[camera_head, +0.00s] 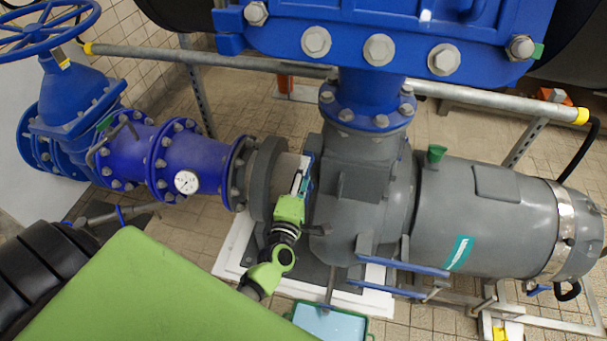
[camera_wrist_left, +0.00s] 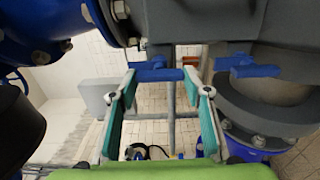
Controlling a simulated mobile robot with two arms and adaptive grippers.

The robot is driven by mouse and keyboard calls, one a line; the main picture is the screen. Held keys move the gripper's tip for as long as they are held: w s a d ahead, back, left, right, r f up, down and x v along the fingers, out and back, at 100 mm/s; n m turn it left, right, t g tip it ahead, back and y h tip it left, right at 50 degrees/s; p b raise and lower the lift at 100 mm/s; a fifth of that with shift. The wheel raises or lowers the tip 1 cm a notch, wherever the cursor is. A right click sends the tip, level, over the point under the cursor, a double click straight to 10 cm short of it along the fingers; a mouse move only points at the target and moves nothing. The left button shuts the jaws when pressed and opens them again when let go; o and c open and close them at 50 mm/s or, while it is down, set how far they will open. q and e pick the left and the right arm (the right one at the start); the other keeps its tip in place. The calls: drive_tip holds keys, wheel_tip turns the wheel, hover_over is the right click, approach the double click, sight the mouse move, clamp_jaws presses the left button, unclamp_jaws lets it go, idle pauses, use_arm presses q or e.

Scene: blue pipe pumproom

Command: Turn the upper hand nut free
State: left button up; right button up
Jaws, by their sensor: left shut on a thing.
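My left gripper (camera_head: 303,180) reaches in at the near side of the grey pump housing (camera_head: 362,190), beside the round grey flange at the end of the blue pipe. In the left wrist view its two teal-padded fingers (camera_wrist_left: 160,82) are closed onto the ends of a blue hand nut (camera_wrist_left: 158,74), a short bar-shaped piece against the grey housing. A second blue hand nut (camera_wrist_left: 248,69) shows to the right, apart from the fingers. In the head view the gripped nut is hidden by the gripper. My right gripper is not in view.
A light-blue tray with a green rim (camera_head: 367,333) lies on the floor below the pump. Blue-edged brackets (camera_head: 405,266) stick out at the pump's near side. A blue pipe with a gauge (camera_head: 187,182) lies left, and a blue valve block (camera_head: 400,30) hangs above.

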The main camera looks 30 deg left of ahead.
use_arm(q)
drive_tip(key=o, duration=1.1)
drive_tip(key=v, duration=1.2)
